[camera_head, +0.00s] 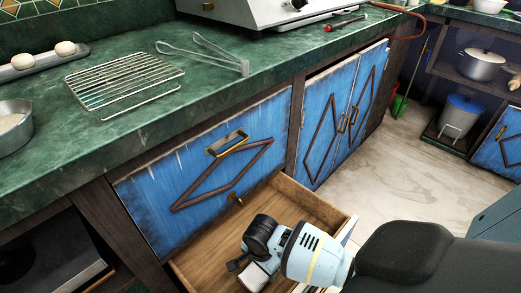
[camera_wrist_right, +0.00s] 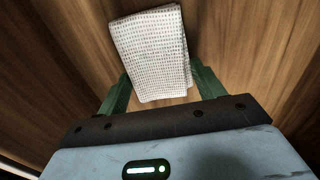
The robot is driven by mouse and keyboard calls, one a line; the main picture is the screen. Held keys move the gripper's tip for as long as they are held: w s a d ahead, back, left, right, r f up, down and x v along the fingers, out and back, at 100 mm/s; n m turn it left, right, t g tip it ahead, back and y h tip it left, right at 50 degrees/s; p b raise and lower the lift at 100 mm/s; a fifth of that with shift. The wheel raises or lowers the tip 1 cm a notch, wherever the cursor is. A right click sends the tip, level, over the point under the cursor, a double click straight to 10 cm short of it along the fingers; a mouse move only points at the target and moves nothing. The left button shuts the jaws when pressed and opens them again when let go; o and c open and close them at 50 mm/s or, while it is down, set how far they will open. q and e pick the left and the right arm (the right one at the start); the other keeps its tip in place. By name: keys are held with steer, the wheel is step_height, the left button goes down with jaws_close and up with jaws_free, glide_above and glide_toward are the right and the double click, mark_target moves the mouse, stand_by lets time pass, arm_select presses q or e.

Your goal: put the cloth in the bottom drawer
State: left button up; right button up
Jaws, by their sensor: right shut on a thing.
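The cloth (camera_wrist_right: 152,52) is a folded white piece with a dotted weave. In the right wrist view it sits between the two green fingers of my right gripper (camera_wrist_right: 158,88), which is shut on it. Wooden drawer boards show around it. In the head view my right gripper (camera_head: 240,265) is inside the open bottom drawer (camera_head: 308,204), with a pale bit of the cloth (camera_head: 254,277) below it. Whether the cloth touches the drawer floor I cannot tell. My left gripper is not in view.
A closed blue drawer front (camera_head: 220,165) with a metal handle (camera_head: 227,143) stands above the open drawer. Blue cabinet doors (camera_head: 345,115) are to its right. The green counter (camera_head: 130,135) holds a wire rack (camera_head: 125,84) and tongs (camera_head: 205,53).

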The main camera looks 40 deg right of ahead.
steer(key=shift+f, duration=0.1)
steer(key=o, duration=0.8)
steer(key=shift+c, duration=0.2)
steer(key=shift+o, duration=0.8)
arm_select(q)
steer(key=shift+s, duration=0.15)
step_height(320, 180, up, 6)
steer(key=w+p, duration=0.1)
steer(key=p, duration=0.4)
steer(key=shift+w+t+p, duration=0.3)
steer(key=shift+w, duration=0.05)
arm_select(e)
step_height(320, 180, up, 12)
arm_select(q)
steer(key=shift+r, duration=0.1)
